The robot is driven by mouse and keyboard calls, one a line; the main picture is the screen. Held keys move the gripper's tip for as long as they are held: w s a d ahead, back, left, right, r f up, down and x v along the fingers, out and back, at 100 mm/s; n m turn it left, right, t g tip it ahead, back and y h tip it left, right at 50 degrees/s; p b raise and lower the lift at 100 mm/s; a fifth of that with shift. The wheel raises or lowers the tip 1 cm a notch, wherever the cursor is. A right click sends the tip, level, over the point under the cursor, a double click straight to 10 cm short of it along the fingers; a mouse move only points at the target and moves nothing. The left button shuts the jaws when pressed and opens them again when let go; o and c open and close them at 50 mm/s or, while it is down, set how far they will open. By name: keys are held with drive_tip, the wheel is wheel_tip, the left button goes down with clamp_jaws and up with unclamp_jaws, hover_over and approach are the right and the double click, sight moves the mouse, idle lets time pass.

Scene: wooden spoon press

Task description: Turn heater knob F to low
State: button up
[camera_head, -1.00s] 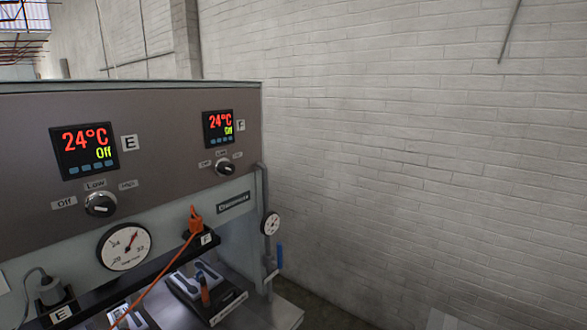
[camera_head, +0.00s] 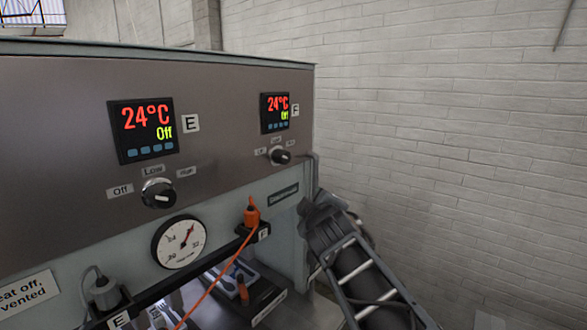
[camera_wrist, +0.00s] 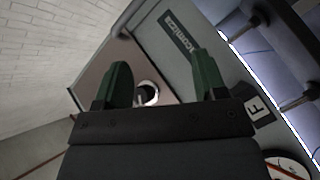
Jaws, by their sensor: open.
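Heater knob F (camera_head: 280,157) is a small black knob on the grey panel, below the F display (camera_head: 275,112), which reads 24°C and Off. Small labels surround the knob, too small to read surely. My gripper (camera_head: 318,203) is at the panel's right edge, below and right of the knob. In the wrist view my gripper (camera_wrist: 162,66) is open, with two dark green fingers apart and nothing held. Knob F (camera_wrist: 147,93) shows in the gap between them, farther off, partly hidden by the gripper body.
Knob E (camera_head: 159,194) sits left on the same panel, under the E display (camera_head: 142,130), also reading Off. A round gauge (camera_head: 179,242) and an orange plug with cable (camera_head: 251,213) are below. A white brick wall (camera_head: 440,130) stands at right.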

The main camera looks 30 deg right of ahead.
sight(287, 159)
drive_tip(key=w+d+r+n+t+y+b, duration=0.15)
drive_tip(key=r+n+t+y, duration=0.35)
drive_tip(key=n, duration=0.5)
drive_tip(key=d+r+n+t+y+b, duration=0.2)
drive_tip(key=r+n, duration=0.5)
drive_tip(key=n, duration=0.4)
drive_tip(key=w+a+f+n+g+y, duration=0.1)
drive_tip(key=w+a+n+y, duration=0.1)
drive_tip(key=w+n, duration=0.1)
drive_tip(key=w+a+f+n+g+y+p, duration=0.1)
drive_tip(key=w+a+n+g+y, duration=0.1)
drive_tip(key=n, duration=0.3)
drive_tip(key=w+a+f+n+g+y+p, duration=0.1)
drive_tip(key=w+a+n+y, duration=0.1)
drive_tip(key=w+n, duration=0.2)
drive_tip(key=shift+a+f+g, duration=0.1)
drive_tip(key=shift+a+g, duration=0.05)
drive_tip(key=shift+g, duration=0.25)
drive_tip(key=c, duration=0.9)
